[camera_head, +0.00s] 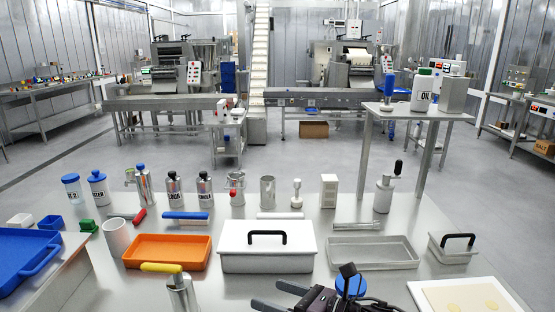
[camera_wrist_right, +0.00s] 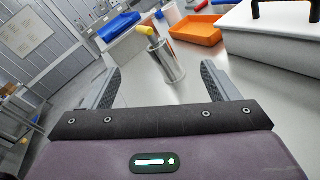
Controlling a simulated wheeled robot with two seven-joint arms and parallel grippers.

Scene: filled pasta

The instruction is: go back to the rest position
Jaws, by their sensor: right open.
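My right gripper (camera_head: 267,294) is at the bottom middle of the head view, over the near part of the steel table (camera_head: 225,288). In the wrist view its two fingers (camera_wrist_right: 160,70) are spread wide with nothing between them. A steel canister (camera_head: 183,296) with a yellow-handled tool (camera_head: 162,268) on top stands apart to the left of the fingertips. In the wrist view the canister (camera_wrist_right: 168,66) appears upright beyond the fingers. My left gripper is not in view.
A white lidded box (camera_head: 267,262) and an orange tray (camera_head: 168,252) stand beyond the gripper. A blue cap (camera_head: 351,285) shows beside it, partly hidden. A cream board (camera_head: 462,297) lies at right. Several bottles and canisters line the back. A blue tray (camera_head: 22,255) is at far left.

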